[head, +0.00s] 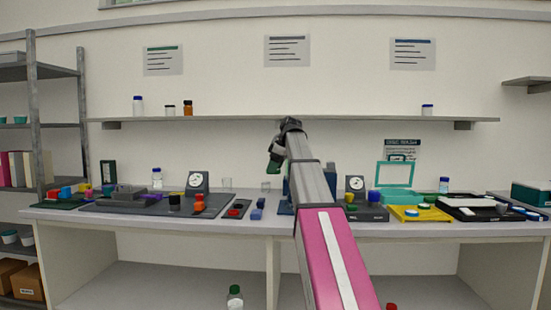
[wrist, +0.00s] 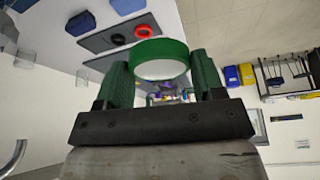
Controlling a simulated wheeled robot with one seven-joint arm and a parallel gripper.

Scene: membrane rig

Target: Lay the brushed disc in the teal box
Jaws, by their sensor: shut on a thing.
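My gripper (head: 273,164) is raised above the back of the bench, left of the arm in the head view. In the wrist view its two green fingers (wrist: 162,68) are shut on a round disc with a green rim (wrist: 160,48) and a pale grey face. I cannot tell its finish for sure. The teal box (head: 394,196) stands on the bench to the right of my arm, with its framed lid (head: 397,169) raised at the back. My gripper is well to the left of the box and higher. The box's inside is hard to make out.
A yellow tray (head: 440,216) with small discs lies right of the teal box, with a black tray (head: 482,213) beyond it. A dial gauge (head: 355,184) stands left of the box. Another gauge (head: 198,181) and coloured parts fill the left side. A shelf (head: 225,119) runs above.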

